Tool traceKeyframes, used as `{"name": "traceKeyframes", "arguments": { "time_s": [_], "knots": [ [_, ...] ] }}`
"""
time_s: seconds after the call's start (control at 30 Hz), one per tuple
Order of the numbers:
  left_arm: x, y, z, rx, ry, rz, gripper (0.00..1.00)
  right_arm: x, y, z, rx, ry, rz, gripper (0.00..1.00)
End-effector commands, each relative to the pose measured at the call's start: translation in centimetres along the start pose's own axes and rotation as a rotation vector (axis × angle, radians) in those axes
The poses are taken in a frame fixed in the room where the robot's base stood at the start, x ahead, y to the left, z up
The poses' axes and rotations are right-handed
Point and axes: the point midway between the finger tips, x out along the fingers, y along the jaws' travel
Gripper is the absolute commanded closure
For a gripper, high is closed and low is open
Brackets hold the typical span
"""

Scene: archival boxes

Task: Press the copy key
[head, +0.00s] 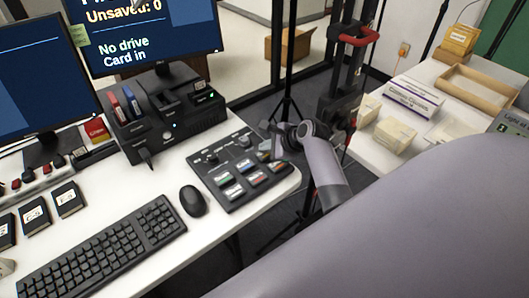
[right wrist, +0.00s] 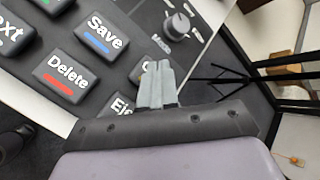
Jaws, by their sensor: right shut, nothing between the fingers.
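A dark control panel (head: 232,162) with several labelled keys and knobs lies at the desk's right end. In the right wrist view the Save key (right wrist: 98,38) has a blue bar and the Delete key (right wrist: 68,75) a red bar. A key showing only a "C" (right wrist: 141,66), consistent with copy, is mostly hidden behind my right gripper (right wrist: 160,85). The Eject key (right wrist: 121,104) is partly hidden too. My right gripper, also in the head view (head: 276,150), is shut and empty over the panel's right side. I cannot tell whether its tips touch a key. My left gripper is out of view.
A mouse (head: 192,200) and keyboard (head: 103,248) lie left of the panel. A black drive unit (head: 170,125) stands behind, below a monitor (head: 150,35) reading "Unsaved: 0", "No drive", "Card in". A tripod (head: 288,70) stands beyond the desk. A side table (head: 425,75) holds boxes.

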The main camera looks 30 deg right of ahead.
Motion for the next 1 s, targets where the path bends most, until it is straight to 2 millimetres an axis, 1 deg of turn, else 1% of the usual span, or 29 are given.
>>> {"name": "traceKeyframes", "arguments": {
  "time_s": [0.77, 1.0],
  "knots": [
    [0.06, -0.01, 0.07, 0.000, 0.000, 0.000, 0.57, 0.48, 0.43, -0.37, 0.001, 0.001, 0.003, 1.00],
    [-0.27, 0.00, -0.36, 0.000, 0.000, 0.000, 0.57, -0.10, 0.02, 0.04, 0.000, 0.001, 0.003, 1.00]
  ]
}}
